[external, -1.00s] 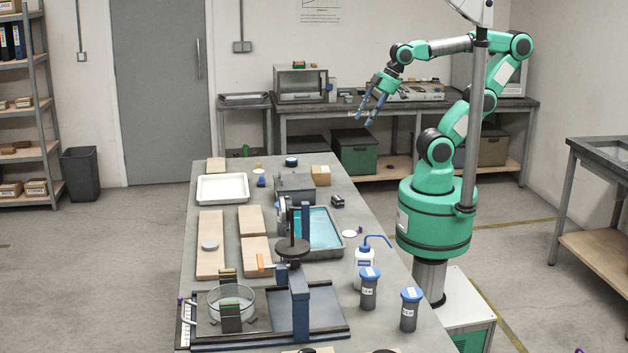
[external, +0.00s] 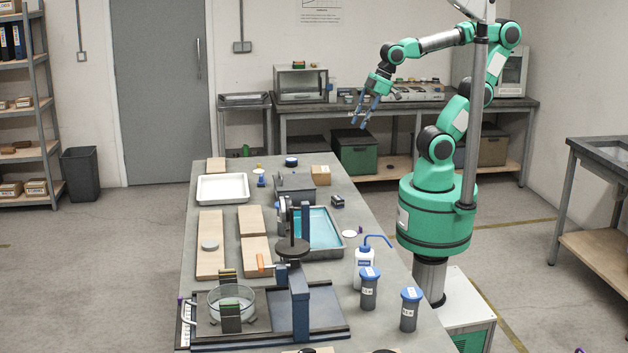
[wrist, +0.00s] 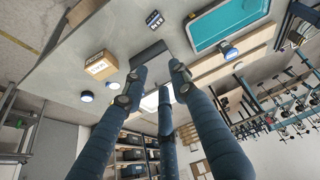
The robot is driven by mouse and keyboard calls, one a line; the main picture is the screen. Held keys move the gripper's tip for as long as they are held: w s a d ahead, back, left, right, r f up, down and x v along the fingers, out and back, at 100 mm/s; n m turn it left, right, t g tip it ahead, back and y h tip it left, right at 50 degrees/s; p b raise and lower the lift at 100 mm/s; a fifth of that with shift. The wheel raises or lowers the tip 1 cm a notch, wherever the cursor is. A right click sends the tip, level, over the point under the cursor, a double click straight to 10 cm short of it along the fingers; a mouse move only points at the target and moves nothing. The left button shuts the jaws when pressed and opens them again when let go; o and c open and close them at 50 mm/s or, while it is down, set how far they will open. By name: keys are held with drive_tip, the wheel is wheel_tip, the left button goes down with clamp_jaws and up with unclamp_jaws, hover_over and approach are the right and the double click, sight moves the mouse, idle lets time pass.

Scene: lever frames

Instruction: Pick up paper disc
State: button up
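A thicker pale grey disc (external: 209,245) sits on a wooden board at the left. My gripper (external: 361,121) is empty and high beyond the table's far right side, well away from both discs. In the wrist view its fingers (wrist: 155,88) are spread apart with nothing between them. Small pale round items (wrist: 87,97) show there too, but I cannot tell whether one is the paper disc.
A tray of blue liquid (external: 322,230) stands left of the white disc. A wash bottle (external: 365,268) and two lidded dark jars (external: 369,290) stand nearer along the right edge. A small cardboard box (external: 321,175) is at the far end. A post rig (external: 300,300) occupies the near end.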

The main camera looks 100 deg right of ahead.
drive_tip(key=w+a+f+n+g+p, duration=0.1)
drive_tip(key=w+a+f+n+p, duration=0.1)
drive_tip(key=w+a+n, duration=0.3)
drive_tip(key=n+g+p, duration=0.4)
drive_tip(key=n+p, duration=0.3)
drive_tip(key=n, duration=0.6)
hover_over(352, 231)
drive_tip(key=s, duration=0.2)
wheel_tip(352, 231, down, 15)
drive_tip(key=shift+s, duration=0.2)
drive_tip(key=shift+f+b, duration=0.15)
drive_tip(key=shift+b, duration=0.15)
drive_tip(key=shift+f+b, duration=0.75)
drive_tip(key=shift+f, duration=3.4)
drive_tip(key=shift+f, duration=0.1)
drive_tip(key=shift+s+a+f+b, duration=0.15)
drive_tip(key=shift+f+b, duration=0.55)
drive_tip(key=shift+f, duration=1.85)
